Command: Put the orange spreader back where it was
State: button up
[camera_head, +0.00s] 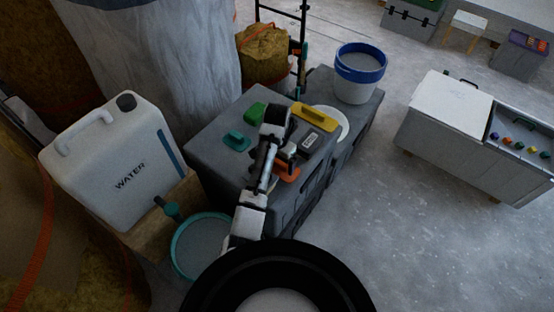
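The orange spreader (288,170) is at the right-hand part of the grey box top (222,115), partly hidden behind my arm. My arm reaches up across the box and bends over near its middle. My gripper (293,155) is at the end of the arm, close by the orange spreader. Its fingers are too small and covered to tell whether they are open, shut or touching the spreader.
Green (256,110), teal (237,141) and yellow (314,117) tools lie on the box around my arm. A white round lid (343,123) and a bucket (358,88) stand behind. A water canister (110,160) and teal-rimmed bucket (176,236) are left. Floor at right (385,215) is clear.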

notch_tip(320, 180, up, 12)
jog(key=p, duration=0.6)
jog(key=shift+r, duration=0.2)
